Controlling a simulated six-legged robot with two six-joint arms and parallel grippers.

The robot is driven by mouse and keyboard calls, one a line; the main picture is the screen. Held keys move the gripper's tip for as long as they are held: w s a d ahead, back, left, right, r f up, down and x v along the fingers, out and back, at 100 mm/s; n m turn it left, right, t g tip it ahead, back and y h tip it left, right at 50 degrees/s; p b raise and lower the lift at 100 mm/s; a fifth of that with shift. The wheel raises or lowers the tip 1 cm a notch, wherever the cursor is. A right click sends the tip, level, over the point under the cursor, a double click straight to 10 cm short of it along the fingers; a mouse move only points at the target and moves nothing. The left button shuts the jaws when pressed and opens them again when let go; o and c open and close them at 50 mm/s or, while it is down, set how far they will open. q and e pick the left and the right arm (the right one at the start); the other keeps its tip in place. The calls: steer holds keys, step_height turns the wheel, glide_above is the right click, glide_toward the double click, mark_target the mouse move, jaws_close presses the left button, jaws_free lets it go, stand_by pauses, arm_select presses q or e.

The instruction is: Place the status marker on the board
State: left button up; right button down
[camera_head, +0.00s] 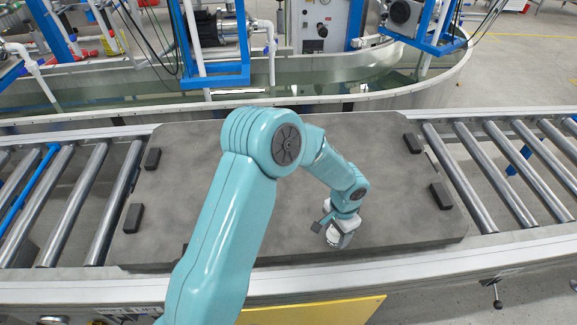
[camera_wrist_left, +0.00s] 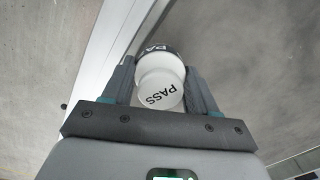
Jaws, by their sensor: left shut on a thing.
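The status marker (camera_wrist_left: 158,88) is a white round piece with a dark band, and its end reads PASS in the left wrist view. My left gripper (camera_wrist_left: 160,82) is shut on it, with one dark finger on each side. In the head view my left gripper (camera_head: 338,234) is low over the front right part of the board (camera_head: 400,215). The board is a large dark grey slab lying across the roller conveyor. I cannot tell whether the marker touches it. My left arm hides the middle of the board. My right gripper is not in view.
Small black blocks (camera_head: 441,196) stand near the board's left and right edges. Metal rollers (camera_head: 492,175) show on both sides of the board. A yellow panel (camera_head: 310,310) is below the conveyor's front rail. Behind is a water tank (camera_head: 300,85) with pumps and blue frames.

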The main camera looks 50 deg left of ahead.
arm_select(q)
steer(key=w+a+r+m, duration=0.2)
steer(key=a+r+m, duration=0.6)
steer(key=a, duration=0.5)
steer(key=w+a+r+m, duration=0.1)
steer(key=a+r+m, duration=0.5)
steer(key=a+r, duration=0.5)
steer(key=shift+y, duration=0.4)
steer(key=f, duration=0.5)
steer(key=a+f, duration=0.1)
steer(key=f, duration=0.5)
steer(key=a+f+b, duration=0.1)
steer(key=f, duration=0.5)
steer(key=shift+w+a, duration=0.1)
steer(key=shift+a, duration=0.1)
step_height(320, 180, down, 5)
steer(key=shift+w+r, duration=0.1)
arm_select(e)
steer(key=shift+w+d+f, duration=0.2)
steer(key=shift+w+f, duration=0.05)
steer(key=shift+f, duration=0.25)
